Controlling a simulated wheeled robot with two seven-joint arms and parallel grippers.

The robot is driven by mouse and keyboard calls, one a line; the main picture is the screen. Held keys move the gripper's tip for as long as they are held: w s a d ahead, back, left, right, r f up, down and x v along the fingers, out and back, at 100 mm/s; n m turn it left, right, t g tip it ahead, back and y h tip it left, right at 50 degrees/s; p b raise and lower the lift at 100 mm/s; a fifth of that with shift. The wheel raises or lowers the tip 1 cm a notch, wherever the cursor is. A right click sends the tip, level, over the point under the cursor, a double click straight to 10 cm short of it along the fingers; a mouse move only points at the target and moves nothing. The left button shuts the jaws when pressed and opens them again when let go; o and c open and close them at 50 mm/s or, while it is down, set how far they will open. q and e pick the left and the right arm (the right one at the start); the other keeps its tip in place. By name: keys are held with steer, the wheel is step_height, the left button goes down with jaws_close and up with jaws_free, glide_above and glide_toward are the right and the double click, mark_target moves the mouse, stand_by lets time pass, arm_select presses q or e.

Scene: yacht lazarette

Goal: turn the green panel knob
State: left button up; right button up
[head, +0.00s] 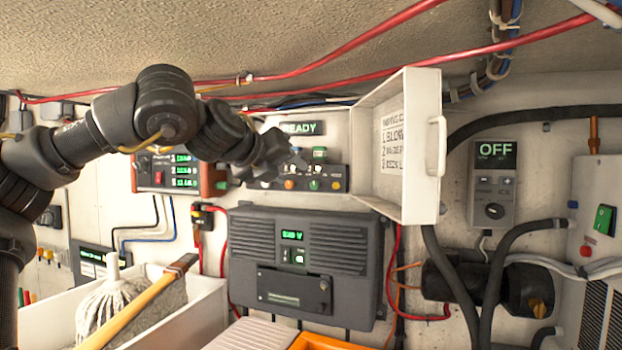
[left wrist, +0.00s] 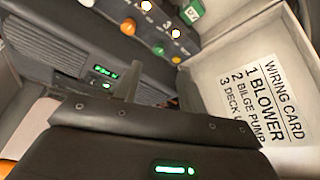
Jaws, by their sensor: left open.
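My left gripper (head: 284,160) is open and empty in front of the panel's left part, up and left of the green knob. It appears apart from the knob and hides part of the panel. My right gripper is not in view.
An open white door (head: 412,150) with a wiring card stands out right of the panel. A red-framed display unit (head: 160,172) is at left. A grey charger box (head: 305,265) hangs below. A white bin (head: 205,310) with a mop and a wooden handle stands lower left.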

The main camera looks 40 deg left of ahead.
mark_target(312, 183)
arm_select(q)
steer(key=p+x, duration=0.3)
steer(key=x, duration=0.5)
steer(key=shift+r, duration=0.1)
steer(key=shift+w+a+f+p, duration=0.1)
steer(key=shift+w+f+p, duration=0.2)
steer(key=shift+w+p, duration=0.2)
jaws_close()
